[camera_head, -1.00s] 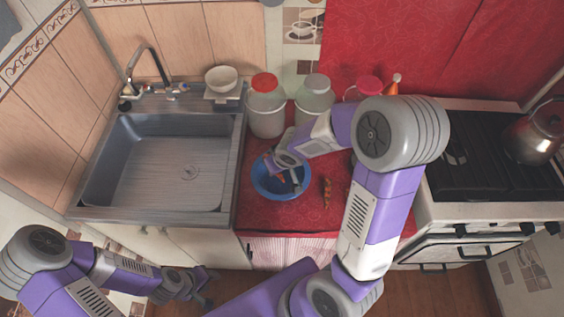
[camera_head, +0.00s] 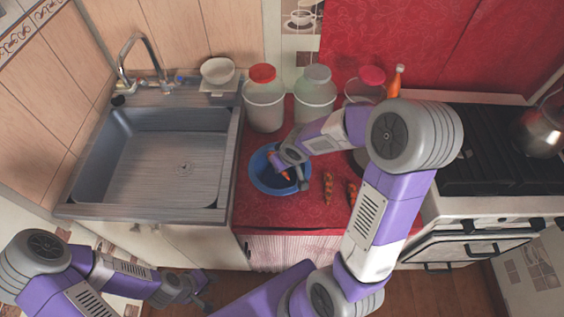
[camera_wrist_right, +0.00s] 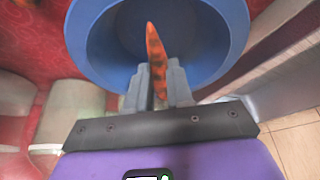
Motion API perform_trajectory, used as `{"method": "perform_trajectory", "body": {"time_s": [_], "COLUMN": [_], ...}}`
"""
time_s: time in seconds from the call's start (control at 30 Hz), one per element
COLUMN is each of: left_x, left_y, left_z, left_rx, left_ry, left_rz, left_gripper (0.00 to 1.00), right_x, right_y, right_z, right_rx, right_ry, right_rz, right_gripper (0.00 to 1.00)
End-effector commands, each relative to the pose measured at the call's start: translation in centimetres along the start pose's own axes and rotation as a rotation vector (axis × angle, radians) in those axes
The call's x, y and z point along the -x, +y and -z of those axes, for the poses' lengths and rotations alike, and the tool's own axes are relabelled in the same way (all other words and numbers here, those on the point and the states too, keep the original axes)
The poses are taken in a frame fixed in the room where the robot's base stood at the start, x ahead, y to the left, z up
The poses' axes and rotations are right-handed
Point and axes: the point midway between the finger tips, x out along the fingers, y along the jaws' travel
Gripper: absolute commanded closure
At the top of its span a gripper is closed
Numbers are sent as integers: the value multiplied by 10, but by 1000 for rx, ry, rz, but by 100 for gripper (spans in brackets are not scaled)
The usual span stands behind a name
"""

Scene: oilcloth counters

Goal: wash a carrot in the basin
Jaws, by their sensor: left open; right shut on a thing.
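My right gripper (camera_head: 290,174) is shut on an orange carrot (camera_wrist_right: 154,48) with dark patches. In the right wrist view the carrot stands between the two fingers, its tip over the blue basin (camera_wrist_right: 76,40). In the head view the basin (camera_head: 254,172) stands on the red counter, and the gripper reaches down into it, hiding part of its inside. I cannot tell whether the carrot touches the basin's bottom. Two more carrot-like pieces, brownish orange (camera_head: 327,187) and (camera_head: 352,193), lie to the right of the basin. My left gripper (camera_head: 202,291) is open and empty, low in front of the sink cabinet.
A metal sink (camera_head: 150,165) with a tap is at the left. A jar with a red lid (camera_head: 264,105), a jar with a grey lid (camera_head: 315,98) and an orange bottle (camera_head: 395,82) stand behind the basin. A stove with a kettle (camera_head: 540,132) is at the right.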

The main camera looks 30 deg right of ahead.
Motion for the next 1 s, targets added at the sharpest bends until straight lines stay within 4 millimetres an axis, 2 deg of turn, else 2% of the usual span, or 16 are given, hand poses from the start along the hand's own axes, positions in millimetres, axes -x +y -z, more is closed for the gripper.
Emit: {"method": "perform_trajectory", "body": {"time_s": [0.03,0.5,0.7,1.0], "left_x": [-8,-44,-52,-54], "left_y": [-3,-16,-20,-20], "left_z": [0,2,2,2], "left_rx": [0,0,0,0], "left_ry": [0,0,0,0], "left_rz": [0,0,0,0], "left_gripper": [57,57,57,57], "right_x": [-9,-50,-60,-62], "right_y": [0,0,0,0], "right_z": [-4,-21,-25,-26], "right_rx": [0,1,0,0], "right_ry": [-1,1,0,0], "right_rz": [0,0,0,0], "right_gripper": [100,100,100,100]}}
